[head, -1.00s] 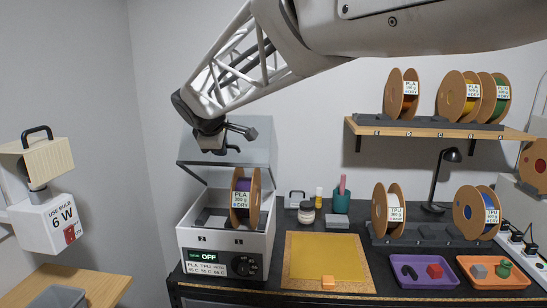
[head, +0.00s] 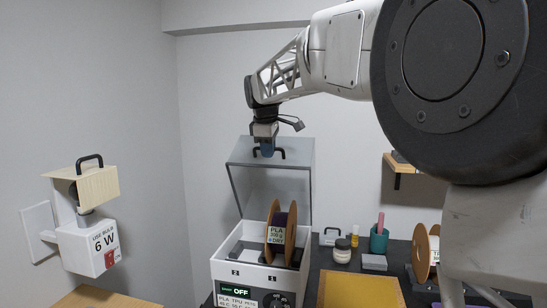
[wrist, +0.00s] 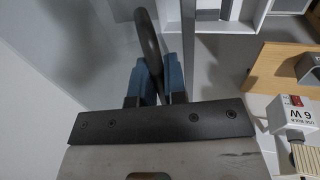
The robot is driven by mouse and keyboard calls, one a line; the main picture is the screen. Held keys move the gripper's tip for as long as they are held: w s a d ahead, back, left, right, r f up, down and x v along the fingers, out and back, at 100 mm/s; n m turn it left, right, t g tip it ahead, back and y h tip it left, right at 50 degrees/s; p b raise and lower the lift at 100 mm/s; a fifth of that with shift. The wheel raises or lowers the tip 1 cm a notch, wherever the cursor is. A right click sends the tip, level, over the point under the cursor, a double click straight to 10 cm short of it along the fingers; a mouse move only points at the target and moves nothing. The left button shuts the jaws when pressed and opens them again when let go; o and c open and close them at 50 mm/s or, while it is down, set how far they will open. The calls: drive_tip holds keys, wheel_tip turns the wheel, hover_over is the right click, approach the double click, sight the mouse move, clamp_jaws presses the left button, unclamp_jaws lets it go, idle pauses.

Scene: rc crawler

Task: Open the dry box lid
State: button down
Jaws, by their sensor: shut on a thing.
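The dry box (head: 240,272) is a white box with a black control panel that reads OFF. Its grey, see-through lid (head: 298,155) stands raised and steeply tilted at the back of the box, so the box is open at the top. A PLA spool (head: 282,233) sits upright inside. My gripper (head: 267,150) is at the top of the lid, shut on the dark lid handle (head: 282,154). In the wrist view, the blue fingers of my gripper (wrist: 152,82) sit on both sides of the handle (wrist: 148,40).
A lamp unit (head: 88,245) marked 6 W is on the left wall. A yellow mat (head: 360,291), a jar (head: 342,251) and a teal cup (head: 379,240) are right of the box. My arm hides much of the right side.

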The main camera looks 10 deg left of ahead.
drive_tip(key=w, duration=0.2)
drive_tip(key=w+g, duration=0.1)
drive_tip(key=w, duration=0.1)
drive_tip(key=w+r+g, duration=0.1)
drive_tip(key=w, duration=0.1)
drive_tip(key=shift+r, duration=0.1)
drive_tip(key=shift+w+r, duration=0.2)
drive_tip(key=shift+w, duration=1.45)
drive_tip(key=c, duration=1.2)
unclamp_jaws()
drive_tip(key=shift+r, duration=0.15)
drive_tip(key=shift+s+r, duration=0.25)
drive_tip(key=shift+r, duration=1.65)
drive_tip(key=shift+s+r, duration=0.2)
drive_tip(key=shift+r, duration=1.7)
drive_tip(key=shift+d, duration=0.1)
